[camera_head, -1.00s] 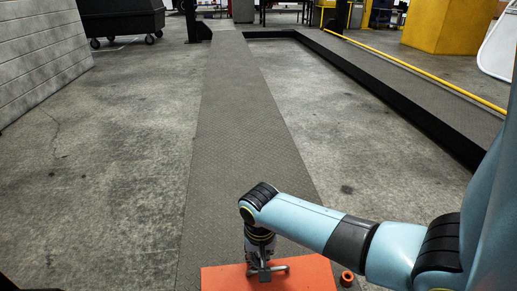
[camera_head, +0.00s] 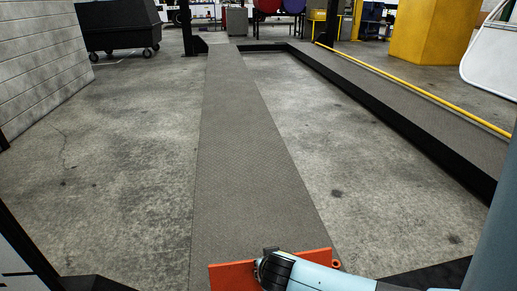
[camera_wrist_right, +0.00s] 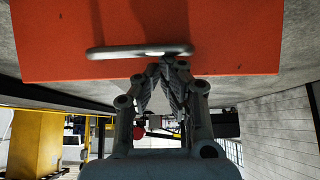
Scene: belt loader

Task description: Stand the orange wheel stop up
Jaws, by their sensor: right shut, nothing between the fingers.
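The orange wheel stop (camera_head: 230,276) is at the bottom edge of the head view, on the near end of the grey track, its lower part cut off. I cannot tell its exact tilt. In the right wrist view its orange face (camera_wrist_right: 235,40) fills the top, with a grey bar handle (camera_wrist_right: 125,52) across it. My right gripper (camera_wrist_right: 168,63) is shut and empty, its fingertips right beside the handle; I cannot tell whether they touch. In the head view my right wrist covers part of the wheel stop and hides the fingers. My left gripper is not in view.
The long grey track (camera_head: 243,150) runs away from me, with concrete floor on both sides. A second track (camera_head: 400,105) with a yellow rail (camera_head: 420,93) lies to the right. A dark wheeled bin (camera_head: 118,25) stands far left. A small orange ring-like part (camera_head: 337,264) shows beside the wheel stop.

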